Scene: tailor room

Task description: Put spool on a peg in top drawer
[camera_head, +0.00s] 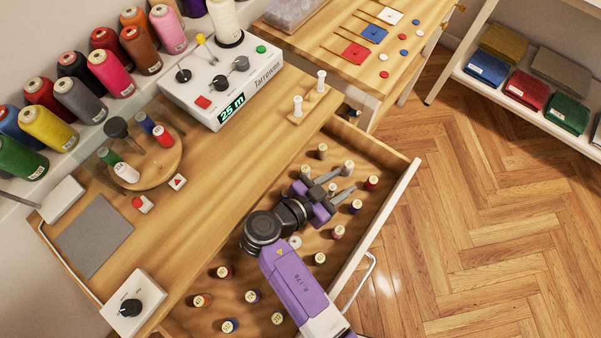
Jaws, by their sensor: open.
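The top drawer (402,190) is pulled open under the worktop. A white, ring-like top (295,242) shows beside my arm. My arm hides part of the drawer, and bare pegs are hard to make out.
On the worktop, a round wooden stand (152,170) holds small spools, and a wooden block (310,108) holds two white ones. A control box (222,88) stands behind. Large thread cones line the wall. The floor (480,220) to the right is clear.

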